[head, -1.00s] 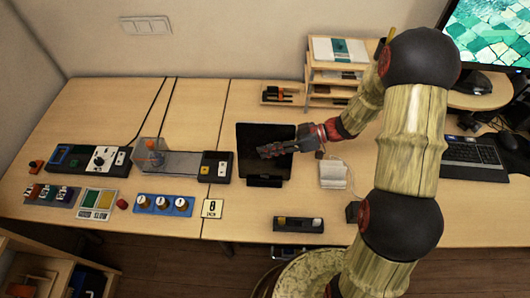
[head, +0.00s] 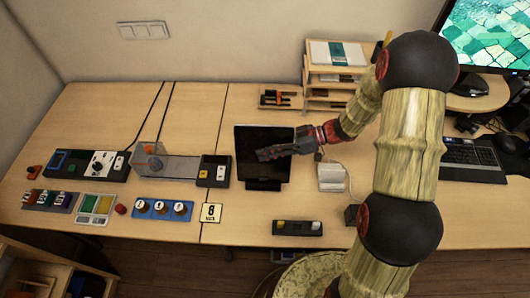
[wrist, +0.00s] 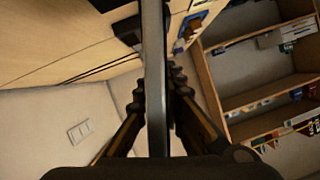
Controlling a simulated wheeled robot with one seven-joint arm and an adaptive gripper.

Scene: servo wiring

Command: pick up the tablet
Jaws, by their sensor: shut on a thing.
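The tablet (head: 250,140) is a dark, thin slab with a black screen. In the head view it stands upright, leaning back a little, at its small black stand (head: 263,185) on the table. My gripper (head: 270,153) reaches in from the right and overlaps the tablet's right half. In the wrist view the tablet (wrist: 154,60) shows edge-on as a grey strip between the two fingers of my gripper (wrist: 158,92), which are shut on it. The tablet's lower edge looks close to the stand; I cannot tell whether they touch.
Left of the tablet are a device with a clear box (head: 180,166) and a control unit (head: 85,162). A number card (head: 211,212) and a dark tray (head: 298,227) lie in front. A white box (head: 332,177) and a paper shelf (head: 335,75) are to the right.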

